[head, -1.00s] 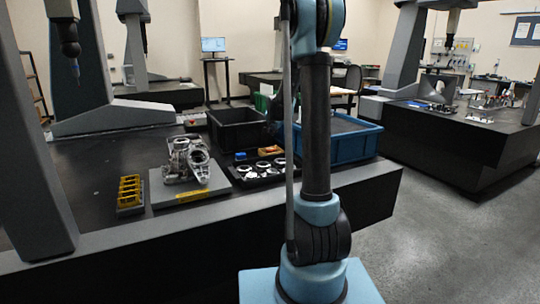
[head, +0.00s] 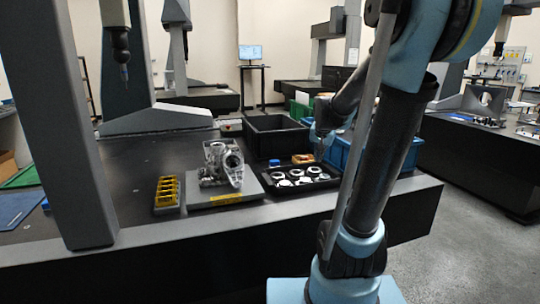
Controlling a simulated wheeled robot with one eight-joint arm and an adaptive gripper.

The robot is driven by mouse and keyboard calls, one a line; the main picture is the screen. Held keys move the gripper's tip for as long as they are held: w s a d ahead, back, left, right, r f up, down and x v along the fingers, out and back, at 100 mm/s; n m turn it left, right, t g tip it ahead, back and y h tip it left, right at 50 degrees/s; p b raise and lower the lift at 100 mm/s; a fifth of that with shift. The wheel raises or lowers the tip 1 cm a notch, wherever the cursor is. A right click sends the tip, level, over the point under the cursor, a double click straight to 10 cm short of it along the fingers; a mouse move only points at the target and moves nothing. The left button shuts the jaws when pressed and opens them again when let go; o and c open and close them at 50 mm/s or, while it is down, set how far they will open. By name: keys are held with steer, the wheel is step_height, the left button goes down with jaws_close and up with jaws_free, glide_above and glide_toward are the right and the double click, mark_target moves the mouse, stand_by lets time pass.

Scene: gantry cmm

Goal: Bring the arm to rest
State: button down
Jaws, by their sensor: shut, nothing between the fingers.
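My arm rises from its light blue base at the lower right of the head view, and its dark upper link leans to the right. The forearm reaches back over the table, and my gripper (head: 320,156) points down past the black tray of ring parts (head: 328,184). The gripper is small and dark here, partly beside the arm's rod. It is shut and holds nothing. I cannot tell its exact height above the table.
A metal casting (head: 222,163) sits on a grey plate (head: 215,198), with a yellow rack (head: 167,191) to its left. A black bin (head: 275,137) and a blue bin (head: 402,155) stand behind. Gantry columns (head: 62,120) rise at left.

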steer(key=s+f+n+g, duration=0.1)
steer(key=s+f+n, duration=0.1)
steer(key=s, duration=0.7)
steer(key=s+f+n+g, duration=0.1)
steer(key=s+f, duration=0.4)
steer(key=s, duration=0.5)
steer(key=s+f+n+g, duration=0.1)
steer(key=s+f, duration=0.3)
steer(key=s, duration=0.6)
steer(key=shift+s+a+n+g+y, duration=0.2)
steer(key=shift+a+n+g+y, duration=0.25)
steer(key=shift+n, duration=0.45)
steer(key=shift+f, duration=0.1)
steer(key=shift+w+f, duration=0.2)
steer(key=shift+w, duration=0.3)
